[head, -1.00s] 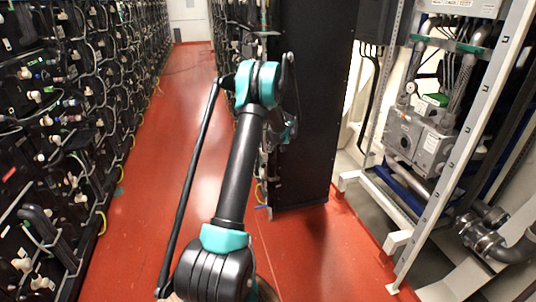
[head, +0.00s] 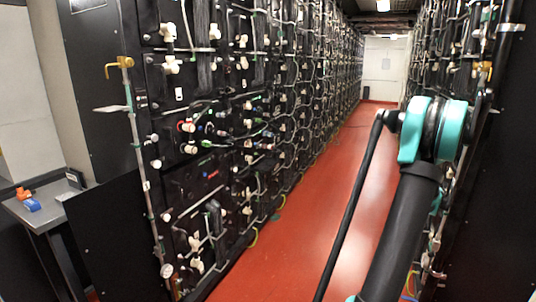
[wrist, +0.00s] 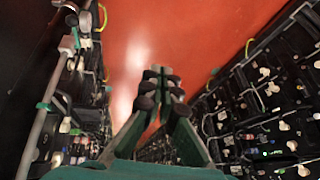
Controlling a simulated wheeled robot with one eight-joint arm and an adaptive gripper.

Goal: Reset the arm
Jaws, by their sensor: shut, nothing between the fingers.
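My arm stands at the right of the head view, black with teal joints; its gripper is not clearly visible there. In the wrist view my gripper (wrist: 163,82) points out over the red floor, its dark fingertips together and nothing between them. The fingers hang over the open aisle, with battery racks to either side and apart from them.
A tall battery rack (head: 210,130) with hoses and white fittings lines the left of the aisle. Another rack stands close behind my arm at right. A small metal table (head: 50,212) with an orange item (head: 23,193) and a blue item (head: 32,205) is at far left. The red floor (head: 310,215) is clear.

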